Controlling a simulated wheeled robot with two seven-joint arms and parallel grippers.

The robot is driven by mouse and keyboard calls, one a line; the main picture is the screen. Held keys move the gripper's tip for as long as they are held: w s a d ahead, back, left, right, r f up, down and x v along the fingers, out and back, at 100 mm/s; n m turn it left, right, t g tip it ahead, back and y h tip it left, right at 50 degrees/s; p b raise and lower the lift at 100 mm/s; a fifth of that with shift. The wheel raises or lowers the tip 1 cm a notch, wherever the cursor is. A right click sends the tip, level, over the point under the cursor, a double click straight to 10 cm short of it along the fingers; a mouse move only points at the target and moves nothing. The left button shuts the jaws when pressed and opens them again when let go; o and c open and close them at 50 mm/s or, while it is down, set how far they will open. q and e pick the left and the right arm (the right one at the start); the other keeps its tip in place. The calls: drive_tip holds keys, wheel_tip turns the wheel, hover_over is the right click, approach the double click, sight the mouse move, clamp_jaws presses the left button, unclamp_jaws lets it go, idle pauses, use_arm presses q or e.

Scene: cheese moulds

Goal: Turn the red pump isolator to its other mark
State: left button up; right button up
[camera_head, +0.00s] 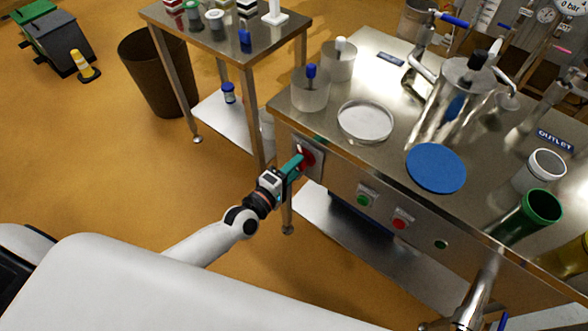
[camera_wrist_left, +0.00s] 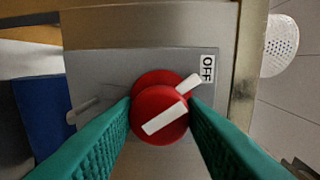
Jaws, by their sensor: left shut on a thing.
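The red pump isolator (camera_wrist_left: 158,108) is a round red knob with a white bar across its face, on a grey plate (camera_wrist_left: 105,70). The right gripper is not in view.
The steel bench front (camera_head: 330,175) also has a green button (camera_head: 363,200) and a red button (camera_head: 399,223) to the right. A small side table (camera_head: 215,45) and a brown bin (camera_head: 160,75) stand behind to the left.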

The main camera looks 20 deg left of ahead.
use_arm(q)
drive_tip(key=shift+f+n, duration=0.1)
drive_tip(key=shift+n, duration=0.7)
drive_tip(key=shift+b, duration=0.3)
drive_tip(key=o, duration=1)
drive_tip(key=v, duration=1.2)
drive_tip(key=shift+b, duration=0.3)
